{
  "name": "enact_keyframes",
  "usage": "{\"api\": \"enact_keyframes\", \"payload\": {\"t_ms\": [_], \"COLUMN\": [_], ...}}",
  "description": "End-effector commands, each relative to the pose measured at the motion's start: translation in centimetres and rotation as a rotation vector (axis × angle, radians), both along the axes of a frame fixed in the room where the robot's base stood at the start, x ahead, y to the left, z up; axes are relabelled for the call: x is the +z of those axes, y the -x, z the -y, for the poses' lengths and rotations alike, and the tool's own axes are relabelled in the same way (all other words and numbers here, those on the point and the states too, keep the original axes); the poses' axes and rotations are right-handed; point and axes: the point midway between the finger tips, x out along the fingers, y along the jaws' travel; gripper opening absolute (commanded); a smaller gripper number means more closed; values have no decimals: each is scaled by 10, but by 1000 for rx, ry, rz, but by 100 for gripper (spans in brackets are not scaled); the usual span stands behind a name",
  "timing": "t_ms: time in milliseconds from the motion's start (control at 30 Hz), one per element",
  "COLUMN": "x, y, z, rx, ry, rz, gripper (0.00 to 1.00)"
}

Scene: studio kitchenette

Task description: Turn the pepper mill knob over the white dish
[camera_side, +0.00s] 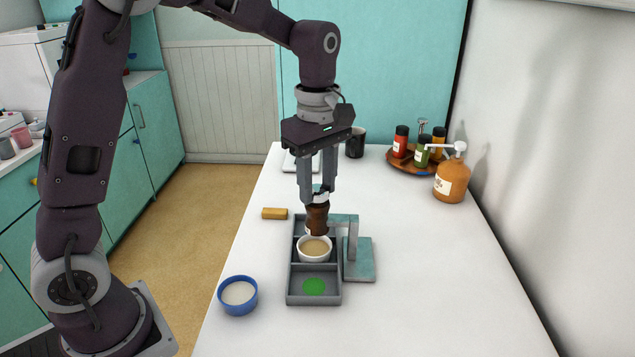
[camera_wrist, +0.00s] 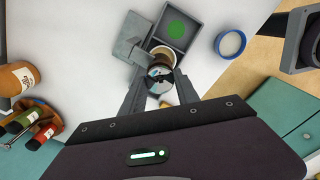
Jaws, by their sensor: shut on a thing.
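The brown pepper mill (camera_side: 317,219) stands upright in the arm of a teal-grey stand (camera_side: 359,262). My gripper (camera_side: 319,196) points straight down from above and is shut on the pale knob at the mill's top. In the wrist view, the round knob (camera_wrist: 160,84) shows between the fingertips, with the mill (camera_wrist: 157,67) partly hidden beneath. The white dish (camera_side: 314,256) sits below the mill in a compartment of a grey tray (camera_side: 290,282) and holds something tan. Its rim also shows in the wrist view (camera_wrist: 166,50). The mill's underside is hard to make out.
The tray's front compartment has a green spot (camera_side: 314,286). A blue-rimmed bowl (camera_side: 238,296) stands front left, and a yellow block (camera_side: 274,213) lies left of the tray. A dark mug (camera_side: 356,143), an orange pump bottle (camera_side: 452,181) and a bottle tray (camera_side: 398,160) stand behind. The front right is clear.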

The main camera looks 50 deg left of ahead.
Motion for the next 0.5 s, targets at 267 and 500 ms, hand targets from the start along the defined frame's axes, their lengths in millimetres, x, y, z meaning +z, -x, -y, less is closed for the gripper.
{"api": "enact_keyframes", "payload": {"t_ms": [267,500], "x": [1,1], "y": [0,-1], "z": [-1,0], "rx": [-164,-389], "ry": [-1,0], "rz": [2,2], "gripper": [0,0]}}
